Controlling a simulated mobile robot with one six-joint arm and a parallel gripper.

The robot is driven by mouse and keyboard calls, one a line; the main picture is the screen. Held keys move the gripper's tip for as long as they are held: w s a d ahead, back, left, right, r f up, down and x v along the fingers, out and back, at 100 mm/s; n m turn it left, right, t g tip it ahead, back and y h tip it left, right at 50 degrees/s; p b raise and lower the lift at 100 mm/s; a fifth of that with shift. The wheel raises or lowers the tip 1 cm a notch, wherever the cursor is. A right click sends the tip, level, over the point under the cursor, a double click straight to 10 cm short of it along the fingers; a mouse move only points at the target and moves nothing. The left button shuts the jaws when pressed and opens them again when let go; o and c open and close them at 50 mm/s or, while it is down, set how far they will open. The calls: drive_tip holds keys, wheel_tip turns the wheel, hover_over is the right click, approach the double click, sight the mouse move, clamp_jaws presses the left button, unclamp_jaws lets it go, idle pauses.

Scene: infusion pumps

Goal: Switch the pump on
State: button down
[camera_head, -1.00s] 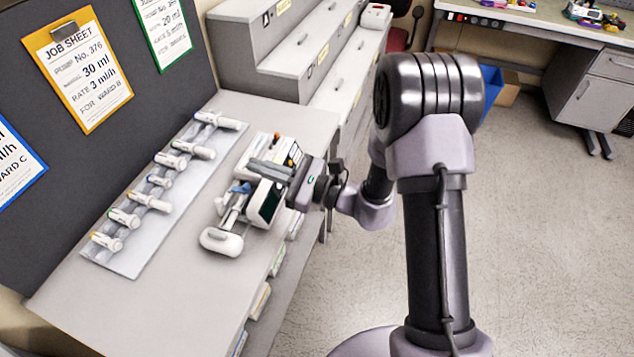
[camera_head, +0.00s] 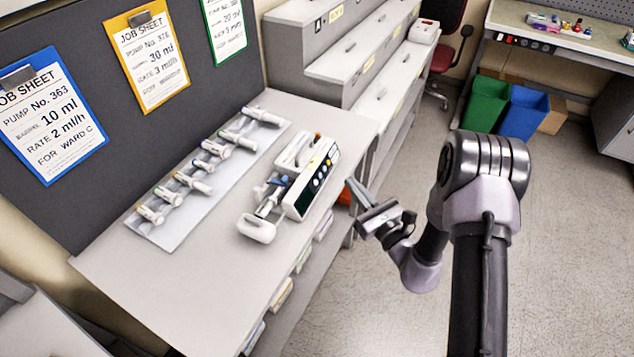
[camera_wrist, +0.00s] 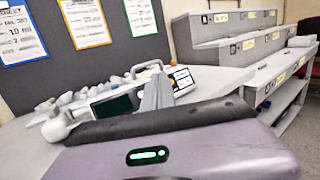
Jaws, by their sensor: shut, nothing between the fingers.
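The white infusion pump (camera_head: 322,160) lies on the grey worktop, with a syringe (camera_head: 268,202) in it. Its front panel faces right and carries several coloured buttons (camera_head: 320,176) and a dark screen (camera_head: 303,202). The pump also shows in the wrist view (camera_wrist: 180,80), where its screen (camera_wrist: 112,106) looks dark green-black. My gripper (camera_head: 350,182) is shut and empty, to the right of the panel and apart from it in the head view. In the wrist view my shut fingers (camera_wrist: 158,85) hide part of the panel between screen and buttons.
A grey tray (camera_head: 170,232) with several syringes lies left of the pump. Job sheets (camera_head: 150,58) hang on the dark board behind. Stepped grey drawers (camera_head: 345,55) stand at the back. The floor right of the worktop is clear around my arm.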

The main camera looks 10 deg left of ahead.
approach(316, 173)
drive_tip(key=shift+d+r+b+x, duration=0.15)
drive_tip(key=shift+b+x, duration=0.1)
drive_tip(key=shift+x, duration=0.8)
drive_tip(key=shift+d+r+b+x, duration=0.1)
drive_tip(key=shift+r+b+x, duration=0.1)
drive_tip(key=shift+x, duration=0.8)
drive_tip(key=shift+w+a, duration=0.1)
drive_tip(key=shift+w, duration=0.1)
drive_tip(key=shift+w+a+f, duration=0.1)
drive_tip(key=shift+a+f, duration=0.1)
drive_tip(key=shift+a, duration=0.05)
drive_tip(key=shift+a+f+b, duration=0.1)
drive_tip(key=shift+a+b, duration=0.2)
idle(0.7)
drive_tip(key=shift+d, duration=0.15)
drive_tip(key=shift+d+r, duration=0.3)
drive_tip(key=shift+d, duration=0.25)
drive_tip(key=d, duration=0.1)
drive_tip(key=s+d+r, duration=0.1)
drive_tip(key=d, duration=0.1)
drive_tip(key=d+r, duration=0.1)
drive_tip(key=shift+s+d, duration=0.15)
drive_tip(key=shift+s, duration=0.15)
